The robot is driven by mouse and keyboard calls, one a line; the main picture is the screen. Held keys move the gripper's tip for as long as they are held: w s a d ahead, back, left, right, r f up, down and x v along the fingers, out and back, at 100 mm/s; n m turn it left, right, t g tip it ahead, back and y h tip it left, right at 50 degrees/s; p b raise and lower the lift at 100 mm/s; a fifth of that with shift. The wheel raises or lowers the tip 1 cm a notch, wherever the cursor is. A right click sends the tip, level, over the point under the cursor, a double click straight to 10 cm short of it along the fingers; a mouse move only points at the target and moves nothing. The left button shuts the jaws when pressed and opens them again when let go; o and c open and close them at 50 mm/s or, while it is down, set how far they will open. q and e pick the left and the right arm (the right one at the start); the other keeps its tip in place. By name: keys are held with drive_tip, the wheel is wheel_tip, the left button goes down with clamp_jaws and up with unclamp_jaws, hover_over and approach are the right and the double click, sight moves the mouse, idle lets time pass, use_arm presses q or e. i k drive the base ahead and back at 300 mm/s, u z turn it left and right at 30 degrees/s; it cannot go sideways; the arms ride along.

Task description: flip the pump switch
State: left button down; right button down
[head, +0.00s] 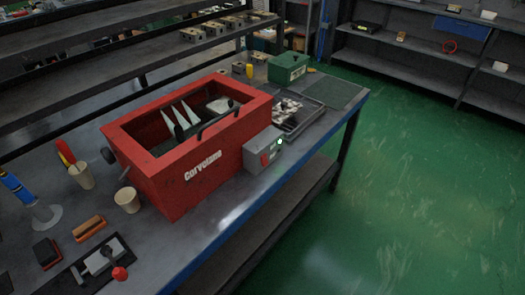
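A small grey box (262,150) is on the right end of the front wall of a large red open-topped tank (207,172) with white lettering. The tank stands on a dark workbench. Inside it are pale pointed pieces and a dark bar. Neither of my grippers is in view.
The bench's front edge before the switch is clear.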

sight(264, 160)
drive_tip(key=k, duration=1.3)
drive_tip(key=z, duration=1)
drive_tip(key=i, duration=1.3)
drive_tip(key=u, duration=0.25)
